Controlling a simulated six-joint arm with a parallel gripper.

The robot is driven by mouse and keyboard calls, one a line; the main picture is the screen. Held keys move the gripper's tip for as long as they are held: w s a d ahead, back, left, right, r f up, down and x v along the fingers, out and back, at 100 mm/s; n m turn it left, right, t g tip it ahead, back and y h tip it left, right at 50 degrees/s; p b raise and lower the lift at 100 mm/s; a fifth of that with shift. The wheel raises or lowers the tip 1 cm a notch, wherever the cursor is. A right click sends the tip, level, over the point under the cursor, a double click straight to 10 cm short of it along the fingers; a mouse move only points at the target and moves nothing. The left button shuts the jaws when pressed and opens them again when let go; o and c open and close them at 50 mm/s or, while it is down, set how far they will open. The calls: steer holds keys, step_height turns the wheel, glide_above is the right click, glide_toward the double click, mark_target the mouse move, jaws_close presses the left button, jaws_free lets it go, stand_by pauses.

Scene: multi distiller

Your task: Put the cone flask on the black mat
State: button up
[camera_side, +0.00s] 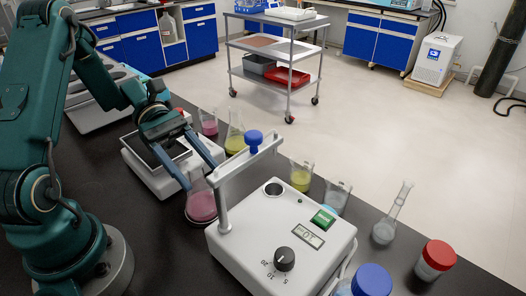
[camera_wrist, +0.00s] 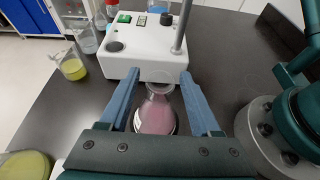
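A cone flask (camera_side: 201,206) with pink liquid stands upright beside the front left of the white device; in the wrist view the flask (camera_wrist: 157,115) is between my fingers. Under it is a dark round mat (camera_side: 190,220), mostly hidden by the flask. My gripper (camera_side: 202,178) reaches down with one finger on each side of the flask's upper part. In the wrist view my gripper (camera_wrist: 160,78) is open, with a visible gap between each finger and the glass.
The white heating device (camera_side: 290,235) with a metal post is close beside the flask. A scale with a dark plate (camera_side: 163,160) lies behind. A yellow cone flask (camera_side: 235,140), beakers (camera_side: 301,177), a tall flask (camera_side: 388,225) and a red-capped bottle (camera_side: 435,260) line the table edge.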

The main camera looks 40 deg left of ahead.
steer(key=shift+r, duration=0.1)
steer(key=shift+a+r, duration=0.1)
steer(key=shift+a, duration=0.1)
steer(key=v, duration=1.1)
steer(key=shift+a, duration=0.2)
steer(key=s+d+r+m+t+y, duration=0.1)
steer(key=s+d+m+t+y, duration=0.1)
steer(key=d+m+y, duration=0.4)
steer(key=s+d+r+m+t+y, duration=0.1)
steer(key=s+d+m+t+y, duration=0.2)
steer(key=m, duration=0.9)
steer(key=s+d+y, duration=0.1)
steer(key=d+y, duration=0.2)
steer(key=y, duration=0.1)
steer(key=shift+s+d+r+t, duration=0.3)
steer(key=shift+s, duration=0.05)
